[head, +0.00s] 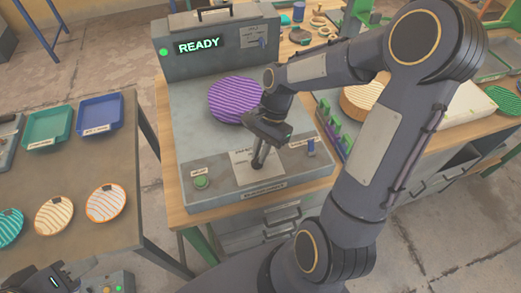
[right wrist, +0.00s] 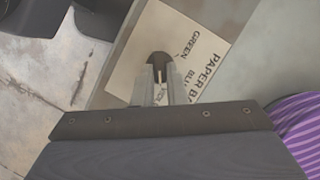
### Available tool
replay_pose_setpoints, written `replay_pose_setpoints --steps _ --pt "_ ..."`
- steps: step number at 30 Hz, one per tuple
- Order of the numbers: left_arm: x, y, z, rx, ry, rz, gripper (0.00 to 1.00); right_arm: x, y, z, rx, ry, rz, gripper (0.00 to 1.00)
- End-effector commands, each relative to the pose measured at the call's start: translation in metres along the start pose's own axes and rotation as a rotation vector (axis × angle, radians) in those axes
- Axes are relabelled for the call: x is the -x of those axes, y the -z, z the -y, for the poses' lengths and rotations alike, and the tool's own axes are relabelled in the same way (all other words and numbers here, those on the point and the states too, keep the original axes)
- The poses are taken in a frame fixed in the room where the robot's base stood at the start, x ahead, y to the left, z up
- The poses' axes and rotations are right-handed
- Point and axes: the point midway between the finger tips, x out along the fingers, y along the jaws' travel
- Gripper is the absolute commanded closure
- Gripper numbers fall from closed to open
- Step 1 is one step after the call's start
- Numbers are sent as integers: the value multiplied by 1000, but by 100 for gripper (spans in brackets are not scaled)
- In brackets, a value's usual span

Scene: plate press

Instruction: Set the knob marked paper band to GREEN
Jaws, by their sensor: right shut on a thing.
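The paper band knob (right wrist: 159,58) is a dark, round-ended knob on a pale label card (right wrist: 135,60) printed PAPER BAND, GREEN and BLUE, with a further word partly hidden. My right gripper (right wrist: 164,88) is shut on the knob, with its fingers on either side. GREEN is printed just right of the knob's rounded end. Which mark the knob points to is unclear. In the head view the card (head: 240,160) lies on the press's front panel, and my right gripper (head: 258,163) comes down on it. My left gripper (head: 62,284) is at the bottom left, its jaws unclear.
The press (head: 185,120) shows READY and carries a purple striped plate (head: 237,100). The left table (head: 95,165) holds striped plates, a green tray (head: 48,127) and a blue tray (head: 100,112).

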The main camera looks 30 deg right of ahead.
Motion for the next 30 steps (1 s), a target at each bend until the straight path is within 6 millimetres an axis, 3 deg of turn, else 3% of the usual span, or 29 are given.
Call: replay_pose_setpoints --steps 30 --pt "14 7 -7 0 0 0 64 -2 -6 12 838 -347 0 100"
